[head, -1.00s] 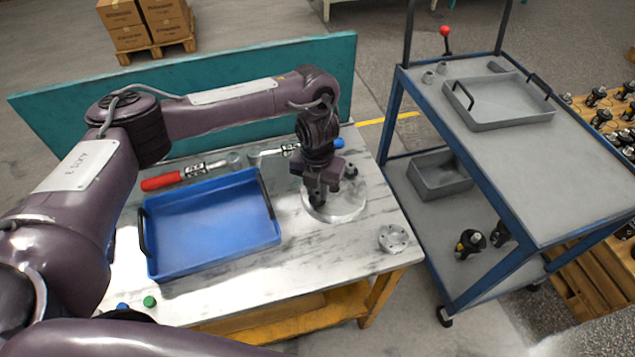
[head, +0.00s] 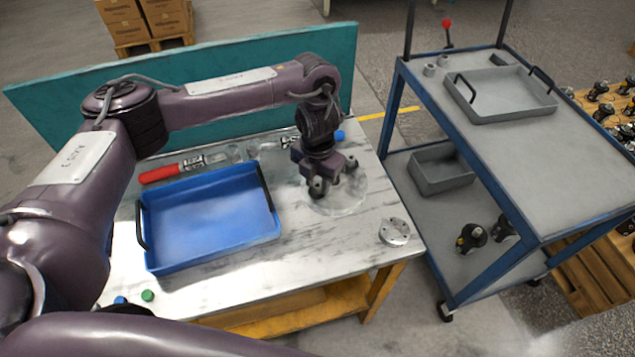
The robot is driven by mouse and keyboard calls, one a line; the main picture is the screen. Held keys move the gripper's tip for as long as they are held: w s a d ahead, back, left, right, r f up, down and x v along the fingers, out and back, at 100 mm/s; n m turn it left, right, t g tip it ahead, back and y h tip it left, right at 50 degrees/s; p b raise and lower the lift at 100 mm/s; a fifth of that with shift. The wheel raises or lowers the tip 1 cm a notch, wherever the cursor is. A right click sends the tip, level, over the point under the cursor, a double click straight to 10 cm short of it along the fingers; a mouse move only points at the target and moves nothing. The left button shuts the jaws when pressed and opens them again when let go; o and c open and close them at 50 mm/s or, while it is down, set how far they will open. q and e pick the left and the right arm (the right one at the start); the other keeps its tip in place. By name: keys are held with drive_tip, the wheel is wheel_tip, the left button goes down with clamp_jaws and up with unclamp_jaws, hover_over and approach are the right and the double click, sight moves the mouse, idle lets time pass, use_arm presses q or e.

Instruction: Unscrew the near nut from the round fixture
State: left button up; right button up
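The round fixture (head: 352,205) is a pale metal disc on the marbled bench top, right of the blue tray. My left gripper (head: 326,188) points down over the fixture's left part, low and close to the disc. The near nut cannot be made out; the gripper covers that part of the fixture. Whether the fingers are closed on the nut cannot be told. My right gripper is not in view.
A blue tray (head: 143,240) with black handles fills the bench's middle. A red-handled tool (head: 160,174) lies behind it. A flanged metal part (head: 394,232) sits near the bench's right corner. A blue-framed cart (head: 560,165) stands to the right, beyond a gap.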

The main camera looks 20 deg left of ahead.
use_arm(q)
drive_tip(key=m+b, duration=0.1)
drive_tip(key=m, duration=0.4)
drive_tip(key=shift+f, duration=0.1)
drive_tip(key=shift+m+b, duration=0.3)
drive_tip(key=shift+m, duration=0.7)
clamp_jaws()
drive_tip(key=shift+r+n+p, duration=0.3)
drive_tip(key=shift+n+p, duration=0.35)
drive_tip(key=shift+n, duration=0.25)
drive_tip(key=shift+n+p, duration=0.6)
drive_tip(key=shift+n, duration=0.6)
drive_tip(key=shift+f+n, duration=0.15)
drive_tip(key=shift+n, duration=0.65)
